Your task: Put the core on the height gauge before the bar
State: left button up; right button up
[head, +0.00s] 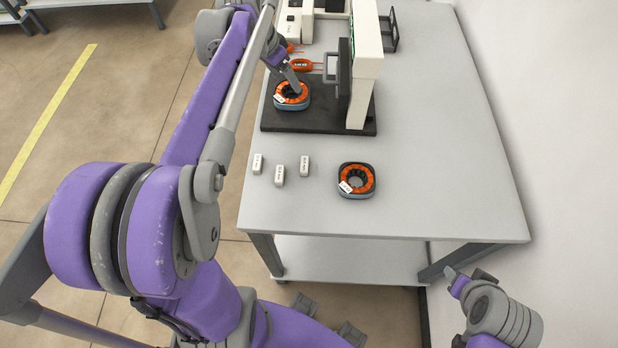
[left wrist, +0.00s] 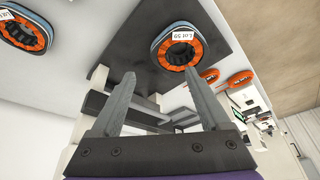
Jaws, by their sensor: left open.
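A round core (head: 291,96) with a dark body, orange windings and a white label lies flat on the black base (head: 321,119) of the height gauge (head: 367,62). The same core shows in the left wrist view (left wrist: 181,49), labelled "LOT 59". My left gripper (head: 292,86) is above this core in the head view. In the left wrist view my left gripper (left wrist: 160,77) is open with nothing between its fingers, and one fingertip appears close to the core's edge. Whether it touches is unclear. Part of my right arm shows at the lower right, its fingers unclear.
A second core (head: 356,181) lies on the table (head: 440,150), with several small white blocks (head: 279,174) to its left. Orange parts (head: 302,65) lie behind the base, near a white device. A black rack (head: 389,32) stands farther back. The table's right side is clear.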

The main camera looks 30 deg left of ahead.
pick_arm(q)
jog(key=s+d+f, duration=0.3)
jog(key=s+d, duration=0.3)
jog(key=s+d+f+n+t, duration=0.1)
jog(key=s+d+f, duration=0.3)
jog(key=s+d, duration=0.2)
jog(key=s+d+f+n, duration=0.1)
jog(key=s+d+f, duration=0.2)
jog(key=s+d, duration=0.3)
jog(key=shift+s+d+f+y, duration=0.15)
jog(key=shift+d+y, duration=0.25)
jog(key=shift+d, duration=0.25)
jog(key=shift+s+d+f, duration=0.15)
jog(key=shift+s+f, duration=0.05)
